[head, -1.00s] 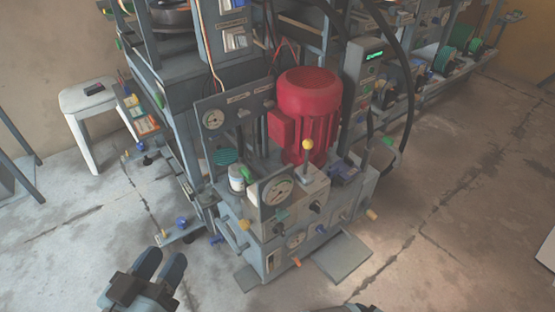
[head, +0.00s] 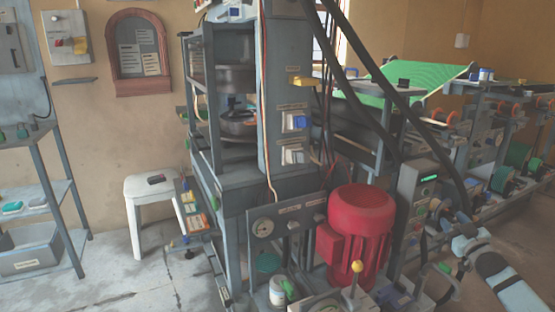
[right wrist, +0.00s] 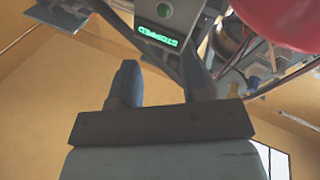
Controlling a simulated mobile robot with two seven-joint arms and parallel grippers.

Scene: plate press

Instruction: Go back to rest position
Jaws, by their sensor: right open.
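My right gripper (right wrist: 163,82) is open in the right wrist view, with its two dark fingers apart and nothing between them. In the head view my right arm comes in from the lower right, and the gripper (head: 458,226) is beside the grey control box (head: 419,190). That box has a lit green display, which also shows in the right wrist view (right wrist: 158,38) beyond the fingers. The press machine (head: 276,150) stands in the middle of the head view, with a red motor (head: 361,225) at its front. My left gripper is out of view.
A yellow-knobbed lever (head: 356,268) stands in front of the motor. Thick black cables (head: 362,85) hang down near the control box. A white stool (head: 153,192) and a shelf rack (head: 40,190) stand at the left. A long bench with spools (head: 515,155) runs at the right.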

